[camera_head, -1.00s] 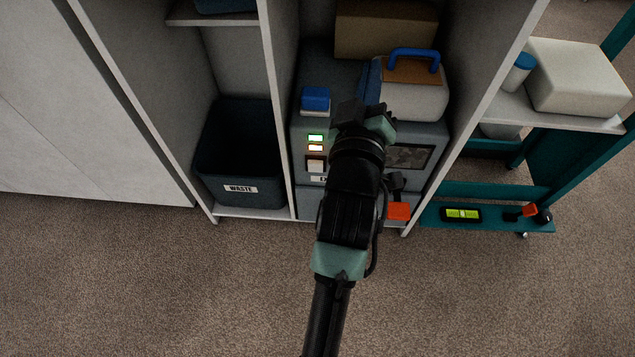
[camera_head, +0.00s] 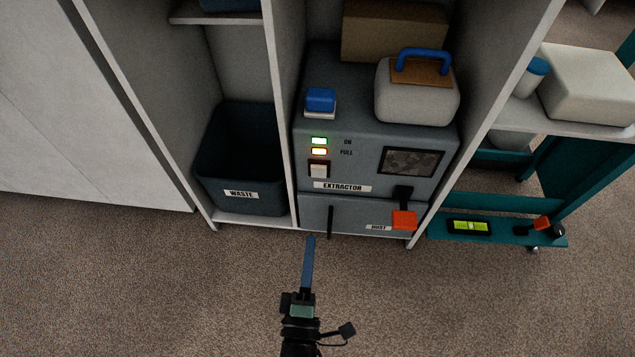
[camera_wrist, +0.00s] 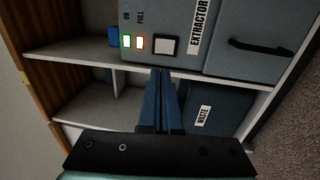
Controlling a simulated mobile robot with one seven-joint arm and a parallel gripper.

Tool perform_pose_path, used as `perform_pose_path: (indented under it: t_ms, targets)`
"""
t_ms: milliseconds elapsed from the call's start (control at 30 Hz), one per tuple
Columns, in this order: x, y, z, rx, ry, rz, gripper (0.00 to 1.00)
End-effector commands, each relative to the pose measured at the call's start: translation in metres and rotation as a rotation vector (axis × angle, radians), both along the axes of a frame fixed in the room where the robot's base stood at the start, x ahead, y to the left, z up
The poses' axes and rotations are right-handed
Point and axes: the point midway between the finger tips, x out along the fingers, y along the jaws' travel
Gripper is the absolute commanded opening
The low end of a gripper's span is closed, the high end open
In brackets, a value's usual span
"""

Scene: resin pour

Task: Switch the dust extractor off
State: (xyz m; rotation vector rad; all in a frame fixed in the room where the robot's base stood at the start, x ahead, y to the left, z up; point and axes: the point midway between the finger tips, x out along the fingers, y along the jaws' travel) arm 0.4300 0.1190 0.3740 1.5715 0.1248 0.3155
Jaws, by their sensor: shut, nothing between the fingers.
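The dust extractor (camera_head: 343,160) is a grey-blue box in the middle bay of the cabinet, labelled EXTRACTOR. On its front left are a lit green ON light (camera_head: 319,141), a lit amber FULL light (camera_head: 319,152) and a pale rocker switch (camera_head: 318,170) in a dark frame. The switch also shows in the wrist view (camera_wrist: 166,45), just beyond my fingertips in the picture. I cannot tell which way the rocker is tilted. My gripper (camera_head: 310,240) is shut and empty, its long blue fingers together, in front of and below the switch, apart from the extractor.
A dust drawer (camera_head: 350,214) with an orange latch (camera_head: 404,220) is below. A blue button block (camera_head: 320,99) and a white case (camera_head: 417,92) stand on the extractor. A waste bin (camera_head: 240,160) is at left, a teal cart (camera_head: 500,230) at right. The floor in front is clear.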

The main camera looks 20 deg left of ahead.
Motion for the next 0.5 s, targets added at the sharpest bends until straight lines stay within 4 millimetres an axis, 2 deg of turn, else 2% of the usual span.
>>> perform_pose_path:
  t_ms: [267, 367, 500]
  targets:
    - [0.005, 0.001, 0.001, 0.003, -0.002, 0.000, 0.00]
    - [0.017, 0.005, 0.001, 0.004, -0.003, 0.000, 0.00]
    - [0.042, 0.012, 0.003, 0.005, -0.006, 0.000, 0.00]
